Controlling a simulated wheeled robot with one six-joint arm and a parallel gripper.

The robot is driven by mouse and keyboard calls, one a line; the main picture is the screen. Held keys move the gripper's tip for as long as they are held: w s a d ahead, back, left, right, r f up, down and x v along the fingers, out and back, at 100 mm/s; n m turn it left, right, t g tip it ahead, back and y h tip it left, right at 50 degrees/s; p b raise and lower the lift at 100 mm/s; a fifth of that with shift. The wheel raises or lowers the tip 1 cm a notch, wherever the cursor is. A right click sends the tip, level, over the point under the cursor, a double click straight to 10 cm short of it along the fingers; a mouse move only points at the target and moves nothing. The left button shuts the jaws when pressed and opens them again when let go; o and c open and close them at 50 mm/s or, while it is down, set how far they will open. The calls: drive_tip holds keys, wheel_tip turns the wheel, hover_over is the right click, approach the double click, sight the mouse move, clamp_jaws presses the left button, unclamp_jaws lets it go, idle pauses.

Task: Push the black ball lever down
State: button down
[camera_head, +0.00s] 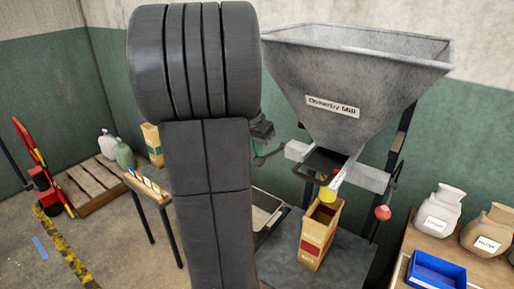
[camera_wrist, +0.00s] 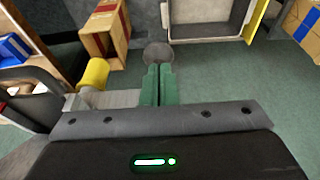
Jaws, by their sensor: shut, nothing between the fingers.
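The black ball (camera_wrist: 158,54) of the lever shows in the wrist view, directly beyond my fingertips. I cannot tell whether they touch it. My gripper (camera_wrist: 158,70) has its two green fingers shut together with nothing between them. In the head view my arm hides most of the gripper, and I cannot make out the black ball there. The grey mill (camera_head: 350,80) with its wide hopper stands to the right of my arm. A yellow part (camera_head: 327,193) sits at its outlet; a yellow cylinder (camera_wrist: 93,74) shows left of my fingers in the wrist view.
An open paper bag (camera_head: 316,240) stands below the outlet, and a red ball (camera_head: 383,213) hangs right of it. A metal tray (camera_wrist: 207,22) lies beyond the black ball. A wooden table with sacks (camera_head: 440,209) and a blue bin (camera_head: 436,272) is at right.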

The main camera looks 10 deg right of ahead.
drive_tip(key=shift+f, duration=0.15)
wheel_tip(320, 180, down, 15)
drive_tip(key=t+h+b, duration=0.6)
drive_tip(key=b, duration=3.3)
drive_tip(key=shift+b, duration=0.3)
drive_tip(key=shift+s+f, duration=0.1)
drive_tip(key=shift+f, duration=0.2)
